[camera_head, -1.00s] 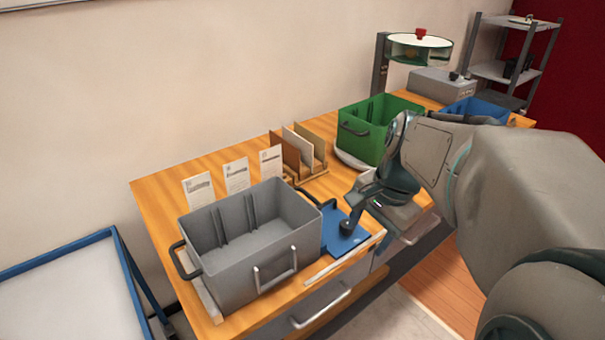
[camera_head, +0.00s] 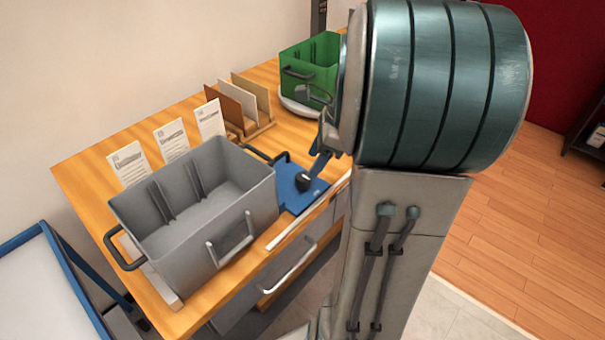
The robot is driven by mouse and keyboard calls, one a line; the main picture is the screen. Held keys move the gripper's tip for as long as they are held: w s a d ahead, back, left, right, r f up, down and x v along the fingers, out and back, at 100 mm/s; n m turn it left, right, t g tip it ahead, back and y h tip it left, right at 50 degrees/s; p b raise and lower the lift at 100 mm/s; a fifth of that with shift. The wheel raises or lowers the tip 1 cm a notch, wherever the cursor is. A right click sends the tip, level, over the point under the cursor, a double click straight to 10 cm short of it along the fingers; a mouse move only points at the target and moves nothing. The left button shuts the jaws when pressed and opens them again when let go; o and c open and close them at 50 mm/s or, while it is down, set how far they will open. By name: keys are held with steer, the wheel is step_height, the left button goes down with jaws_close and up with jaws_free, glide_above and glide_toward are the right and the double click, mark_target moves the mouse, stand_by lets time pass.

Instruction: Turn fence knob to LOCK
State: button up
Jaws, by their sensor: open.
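The fence knob (camera_head: 303,181) is small, round and black. It sits on a blue plate (camera_head: 290,200) on the wooden table, right of the grey bin. Its markings are too small to read, so I cannot tell its setting. My gripper (camera_head: 322,162) shows only in part, just above and right of the knob, with one blue-grey finger visible. The rest is hidden behind my arm. The gripper is open, and it looks apart from the knob, though the exact gap cannot be judged.
A grey bin (camera_head: 160,225) stands left of the plate, with a black handle near it. Upright boards (camera_head: 225,108) and white cards (camera_head: 171,138) stand behind. A green bin (camera_head: 312,66) is at the back. A drawer handle (camera_head: 290,268) sticks out in front.

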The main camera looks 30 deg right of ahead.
mark_target(303, 177)
steer(key=x, duration=0.5)
steer(key=shift+a+f, duration=0.15)
steer(key=shift+a, duration=0.05)
steer(key=c, duration=1)
steer(key=shift+o, duration=0.2)
steer(key=shift+w+a, duration=0.1)
steer(key=shift+a, duration=0.1)
steer(key=shift+d+n, duration=0.15)
steer(key=shift+n, duration=0.15)
